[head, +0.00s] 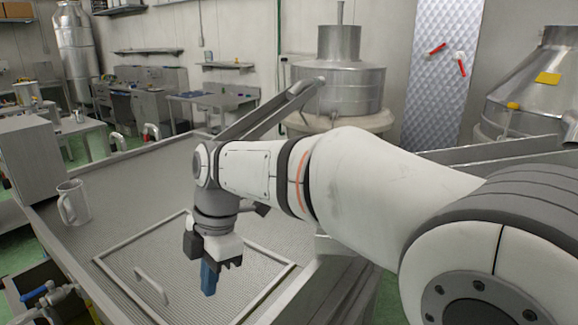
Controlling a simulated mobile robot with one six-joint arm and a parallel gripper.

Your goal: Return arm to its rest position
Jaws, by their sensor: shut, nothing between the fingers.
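My arm reaches in from the right of the head view and bends down at the wrist. My gripper (209,288) points downward over a framed hatch panel (180,288) in the metal worktop. Its blue fingers are closed together with nothing seen between them. The fingertips are above or close to the panel; the exact gap cannot be told. My arm hides part of the worktop behind it.
The hatch has a raised handle (151,286). A large steel vessel (338,85) stands behind my arm, and a hooded steel machine (530,95) stands at the right. The worktop between mug and gripper is clear.

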